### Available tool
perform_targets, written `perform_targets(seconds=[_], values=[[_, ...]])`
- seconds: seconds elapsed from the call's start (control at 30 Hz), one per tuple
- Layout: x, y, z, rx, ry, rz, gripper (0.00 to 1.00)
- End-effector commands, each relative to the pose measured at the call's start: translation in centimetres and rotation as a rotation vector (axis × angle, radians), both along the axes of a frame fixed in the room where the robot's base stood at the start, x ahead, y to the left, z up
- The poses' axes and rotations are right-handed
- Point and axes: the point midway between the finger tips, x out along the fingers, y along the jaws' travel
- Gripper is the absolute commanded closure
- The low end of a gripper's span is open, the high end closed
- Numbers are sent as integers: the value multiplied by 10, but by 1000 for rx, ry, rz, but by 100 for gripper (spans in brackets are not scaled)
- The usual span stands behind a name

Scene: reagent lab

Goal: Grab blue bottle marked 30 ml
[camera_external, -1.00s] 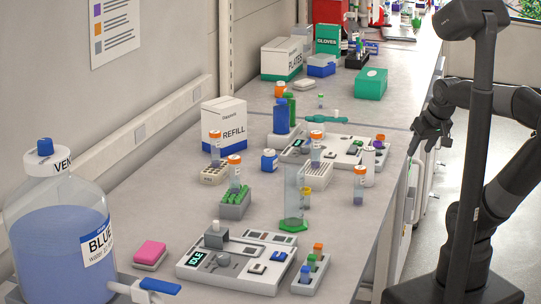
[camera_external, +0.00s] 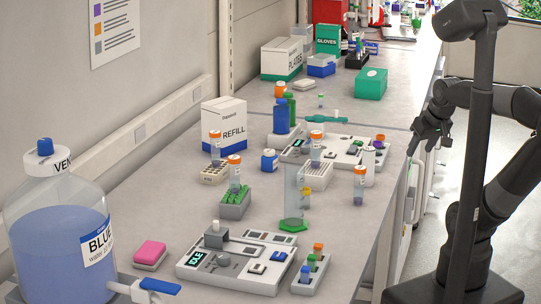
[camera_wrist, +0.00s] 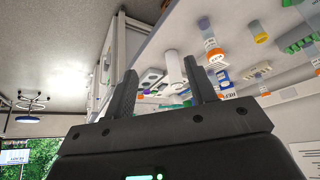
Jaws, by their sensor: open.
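A small blue bottle (camera_external: 269,161) with a pale label stands upright mid-bench in the external view. A taller blue bottle (camera_external: 281,118) stands behind it, beside a green bottle (camera_external: 290,107). I cannot read a volume marking on either blue bottle. My gripper (camera_external: 422,148) is at the bench's right edge, well to the right of both bottles and touching neither. In the wrist view, my gripper (camera_wrist: 160,72) is open and empty, with its fingers apart. The wrist view is steeply tilted, and I cannot pick out either bottle there with certainty.
A white device (camera_external: 347,150), white cylinder (camera_external: 368,167) and orange-capped vial (camera_external: 359,186) lie between my gripper and the small blue bottle. Bare bench (camera_external: 340,225) shows at front right.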

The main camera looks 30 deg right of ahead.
Motion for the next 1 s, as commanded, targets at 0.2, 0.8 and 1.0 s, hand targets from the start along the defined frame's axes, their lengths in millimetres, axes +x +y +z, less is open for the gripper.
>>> perform_targets(seconds=[0.2, 0.8, 1.0], values=[[0, 0, 0, 0, 0, 0, 31], [41, 7, 23, 7, 17, -9, 21], [107, 22, 48, 15, 39, -28, 21]])
